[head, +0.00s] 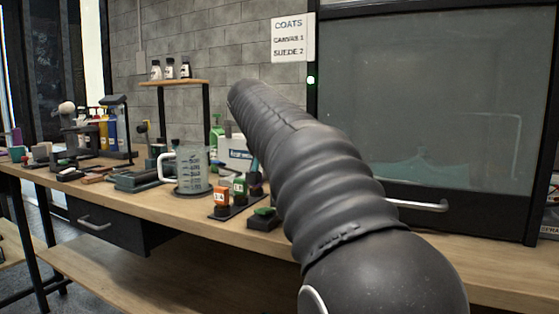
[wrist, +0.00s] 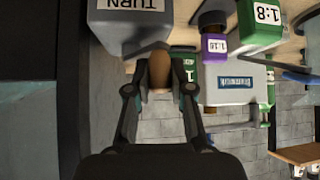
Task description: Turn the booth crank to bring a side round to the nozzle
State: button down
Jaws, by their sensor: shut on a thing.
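My gripper (wrist: 160,85) is shut on the brown crank knob (wrist: 159,68), which sits between its two fingers in the wrist view. A grey block labelled TURN (wrist: 130,22), shown upside down, is just above the knob there. The crank's arm cannot be made out. In the head view my own arm hides the crank and gripper. The booth (head: 440,100) stands at the right with a hazy glass front, a handle (head: 418,205) and a lit green lamp (head: 311,80). The nozzle and whatever is inside the booth cannot be made out clearly.
A measuring jug (head: 193,170), an orange-labelled bottle (head: 221,198) and several tools stand on the wooden bench (head: 160,207). In the wrist view, a purple-labelled bottle (wrist: 216,46) and a white box (wrist: 235,82) are close right of my gripper. A COATS sign (head: 291,38) hangs beside the booth.

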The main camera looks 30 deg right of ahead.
jog(key=w+m+g+h+p, duration=0.1)
jog(key=m+g+p, duration=0.1)
jog(key=w+m+g+h+p, duration=0.1)
jog(key=m+p, duration=0.1)
jog(key=m, duration=0.1)
jog(key=w+d+m+g+h+p, duration=0.1)
jog(key=m+g, duration=0.1)
jog(key=m, duration=0.1)
jog(key=shift+w+g+p, duration=0.25)
jog(key=shift+g+p, duration=0.05)
jog(key=shift+p, duration=0.1)
jog(key=shift+w+d+m+g, duration=0.25)
jog(key=shift+m+g, duration=0.25)
jog(key=shift+m, duration=0.25)
jog(key=shift+w+d+m+g, duration=0.1)
jog(key=shift+d+m+g, duration=0.15)
jog(key=shift+m+g, duration=0.4)
jog(key=c, duration=1.3)
grip_release()
jog(key=shift+d, duration=0.15)
jog(key=shift+s+a, duration=0.1)
jog(key=shift+a, duration=0.1)
